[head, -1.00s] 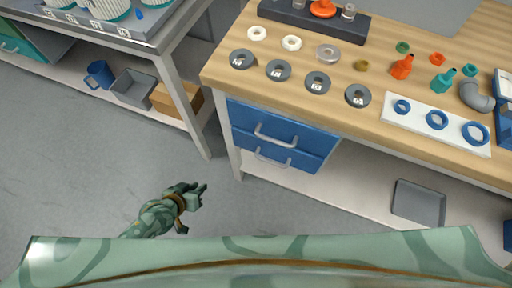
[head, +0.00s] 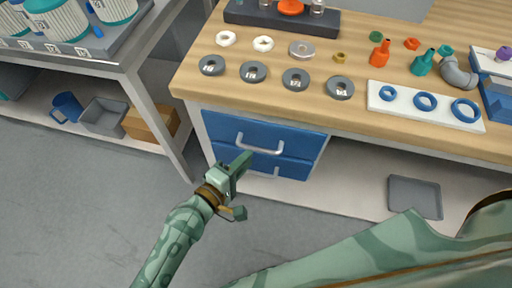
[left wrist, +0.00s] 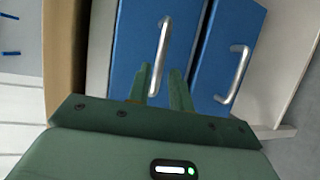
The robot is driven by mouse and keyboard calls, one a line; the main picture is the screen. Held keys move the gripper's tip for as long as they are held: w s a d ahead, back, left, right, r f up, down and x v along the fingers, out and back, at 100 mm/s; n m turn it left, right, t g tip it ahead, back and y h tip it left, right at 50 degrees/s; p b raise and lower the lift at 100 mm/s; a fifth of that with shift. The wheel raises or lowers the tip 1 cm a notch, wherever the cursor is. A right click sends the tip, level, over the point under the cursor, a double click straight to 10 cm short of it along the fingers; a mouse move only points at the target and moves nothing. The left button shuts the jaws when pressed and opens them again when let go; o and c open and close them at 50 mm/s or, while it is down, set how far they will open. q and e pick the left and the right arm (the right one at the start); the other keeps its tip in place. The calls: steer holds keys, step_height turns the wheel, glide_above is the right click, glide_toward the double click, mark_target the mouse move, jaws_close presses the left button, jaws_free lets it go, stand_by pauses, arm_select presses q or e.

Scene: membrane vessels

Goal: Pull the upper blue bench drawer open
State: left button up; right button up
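The upper blue bench drawer (head: 225,128) is shut under the wooden bench top, with a pale bar handle (head: 260,147) on its front. In the left wrist view the upper drawer (left wrist: 130,45) is the left blue panel, and its handle (left wrist: 161,50) shows between and beyond my fingers. My left gripper (head: 241,185) is in front of the drawers in the head view. In the left wrist view my left gripper (left wrist: 159,80) is open and empty, with its fingertips close to the handle; I cannot tell whether they touch. My right gripper is not in view.
The lower blue drawer (head: 290,168) with its own handle (left wrist: 234,75) is directly below, partly behind my gripper in the head view. The bench top (head: 200,90) holds several rings and fittings. A grey shelving unit (head: 165,130) stands left; floor between is clear.

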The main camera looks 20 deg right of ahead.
mark_target(257, 149)
arm_select(q)
steer(key=b+x, duration=0.1)
steer(key=x, duration=0.4)
steer(key=shift+w+d, duration=0.15)
steer(key=shift+d, duration=0.1)
jaws_close()
steer(key=shift+f, duration=0.1)
